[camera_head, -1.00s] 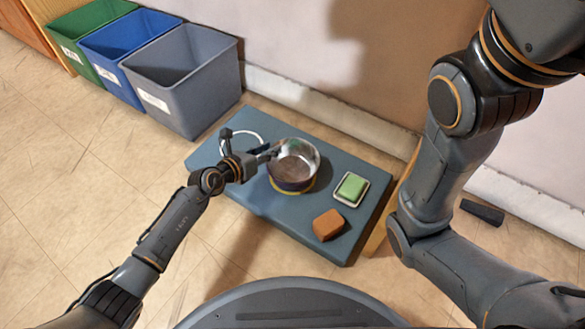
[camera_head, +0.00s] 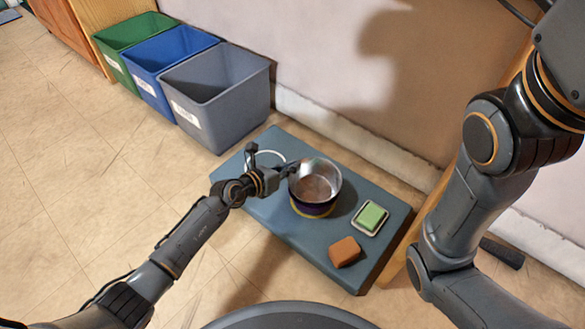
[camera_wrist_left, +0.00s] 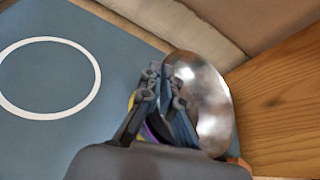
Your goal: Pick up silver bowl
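The silver bowl (camera_head: 318,188) is upright over the blue-grey board (camera_head: 262,213), with a dark purple band and yellow edge low on its outside. I cannot tell if it touches the board. My left gripper (camera_head: 291,169) is at the bowl's left rim. In the left wrist view the bowl (camera_wrist_left: 207,100) is shiny and my left gripper's fingertips (camera_wrist_left: 163,74) come together at its rim, seemingly pinching it. The fingers and palm hide part of the bowl. My right arm stands at the right; its gripper is out of view.
A green sponge in a light dish (camera_head: 370,217) and a brown block (camera_head: 345,252) lie on the board, right of the bowl. A white ring (camera_head: 268,153) is at its far left. Grey (camera_head: 222,130), blue (camera_head: 140,75) and green (camera_head: 108,47) bins stand behind left, along the wall.

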